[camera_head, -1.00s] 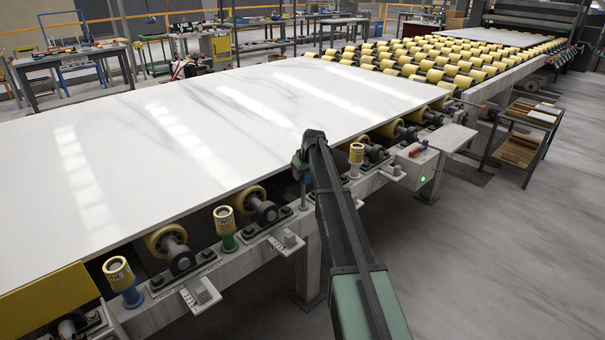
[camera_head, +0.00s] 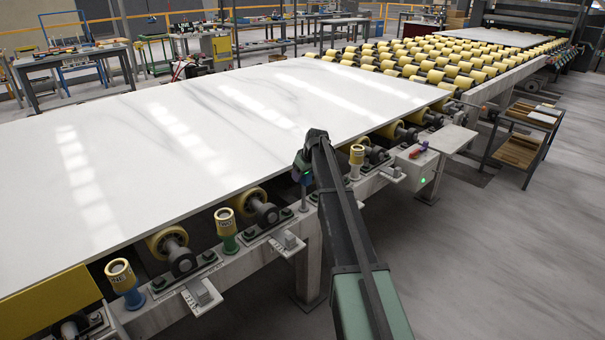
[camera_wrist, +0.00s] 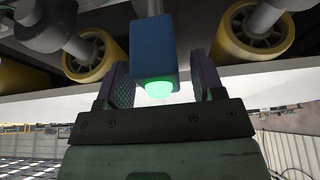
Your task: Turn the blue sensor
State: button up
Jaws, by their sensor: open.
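A blue box-shaped sensor (camera_wrist: 153,45) with a glowing green end shows at the top middle of the wrist view. My gripper (camera_wrist: 158,80) is open, with one dark ridged finger on each side of the sensor. Gaps show between the fingers and the sensor, and I cannot see firm contact. In the head view my gripper (camera_head: 303,172) is at the slab's front edge, mostly hidden by my own arm. A yellow-topped unit with a blue base (camera_head: 122,283) stands farther left on the frame.
A large white stone slab (camera_head: 220,130) lies on yellow rollers (camera_head: 167,240). A green-based yellow unit (camera_head: 226,228) and another yellow-topped unit (camera_head: 356,160) stand along the frame. A control box (camera_head: 418,168) with a green light is to the right. The floor (camera_head: 480,270) at the right is open.

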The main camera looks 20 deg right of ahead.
jog(key=p+v, duration=0.7)
jog(key=v, duration=0.2)
jog(key=shift+r+p, duration=0.3)
jog(key=shift+p, duration=0.05)
jog(key=shift+s, duration=0.15)
jog(key=s+a+m+g, duration=0.1)
jog(key=s+a, duration=0.7)
jog(key=s, duration=0.5)
jog(key=s+a+m+g+h+p, duration=0.1)
jog(key=s+a, duration=0.8)
jog(key=s, duration=0.4)
jog(key=s+a+m+g+p, duration=0.1)
jog(key=s+a+g, duration=0.1)
jog(key=s+a, duration=0.7)
jog(key=s+r, duration=0.1)
jog(key=s, duration=0.3)
jog(key=shift+a+m, duration=0.2)
jog(key=shift+m, duration=0.1)
